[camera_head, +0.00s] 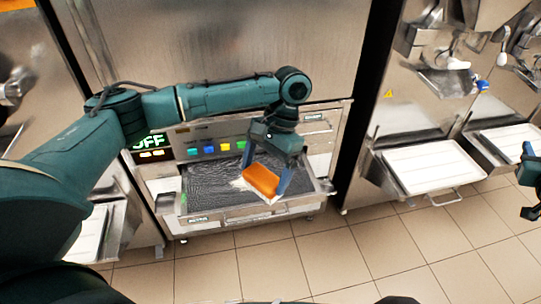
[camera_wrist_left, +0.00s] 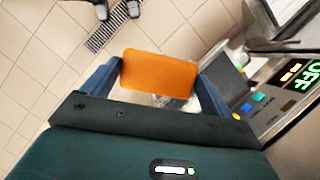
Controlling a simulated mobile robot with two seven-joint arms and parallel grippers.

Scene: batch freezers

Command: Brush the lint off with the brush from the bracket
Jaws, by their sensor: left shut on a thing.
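My left gripper (camera_head: 267,178) is shut on an orange brush (camera_head: 260,181), with one blue finger on each side of it. Pale bristles show at the brush's lower edge. The brush is over the right part of a dark mesh panel (camera_head: 207,187) in a pulled-out metal tray; I cannot tell whether the bristles touch it. Pale, wavy streaks on the mesh look like lint, but are too fine to be sure. In the left wrist view, the orange brush (camera_wrist_left: 158,74) fills the gap between the fingers. My right gripper (camera_head: 528,172) is partly cut off at the right edge. The bracket is not identifiable.
A control panel with a lit OFF display (camera_head: 149,142) and coloured buttons (camera_head: 209,149) stands behind the tray. White drip trays (camera_head: 420,168) jut from the machines at right. Tiled floor (camera_head: 330,255) in front is clear. A floor drain (camera_wrist_left: 108,27) shows in the wrist view.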

